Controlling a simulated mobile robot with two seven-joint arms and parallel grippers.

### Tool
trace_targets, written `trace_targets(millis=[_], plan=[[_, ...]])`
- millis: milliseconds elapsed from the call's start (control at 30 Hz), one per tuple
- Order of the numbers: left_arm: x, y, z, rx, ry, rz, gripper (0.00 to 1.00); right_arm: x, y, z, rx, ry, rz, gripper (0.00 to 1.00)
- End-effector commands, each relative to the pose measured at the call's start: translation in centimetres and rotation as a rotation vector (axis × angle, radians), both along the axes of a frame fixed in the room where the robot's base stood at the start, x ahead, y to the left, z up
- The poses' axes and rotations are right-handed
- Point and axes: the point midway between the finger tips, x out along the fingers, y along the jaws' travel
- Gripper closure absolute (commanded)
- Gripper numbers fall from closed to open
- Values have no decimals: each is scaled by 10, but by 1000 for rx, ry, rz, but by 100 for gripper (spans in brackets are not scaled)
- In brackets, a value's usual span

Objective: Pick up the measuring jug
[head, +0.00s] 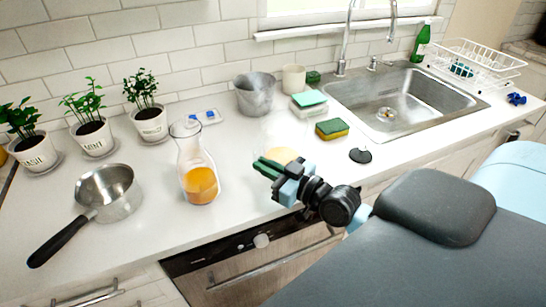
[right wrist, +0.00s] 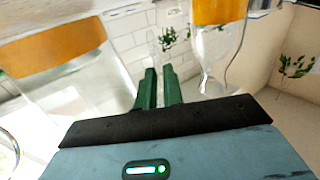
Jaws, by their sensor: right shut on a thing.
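The measuring jug (head: 283,132) is clear glass, faint against the white counter, with orange liquid low inside. It stands just behind my right gripper (head: 262,168) in the head view. In the right wrist view the jug (right wrist: 55,55) is large at the left, beside the green fingers of my right gripper (right wrist: 160,75). Those fingers are close together and shut on the jug; the exact contact spot is hard to make out through the glass. Whether the jug's base touches the counter is unclear. My left gripper is not in view.
A glass carafe with orange juice (head: 200,180) stands left of the jug, with a steel saucepan (head: 108,192) farther left. A grey metal pot (head: 254,95), sponge (head: 331,129) and black stopper (head: 360,155) are nearby. The sink (head: 410,100) lies right. Potted herbs line the wall.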

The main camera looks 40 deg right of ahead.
Motion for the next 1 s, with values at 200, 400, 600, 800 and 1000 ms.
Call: trace_targets(millis=[200,400,600,800,1000], plan=[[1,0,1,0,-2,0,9,0,0,5,0,-4,0,100],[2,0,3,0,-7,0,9,0,0,17,-1,-8,0,100],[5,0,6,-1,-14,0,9,0,0,34,0,-7,0,100],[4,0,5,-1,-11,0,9,-17,4,37,1,0,1,100],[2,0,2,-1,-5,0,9,-40,8,38,0,1,0,100]])
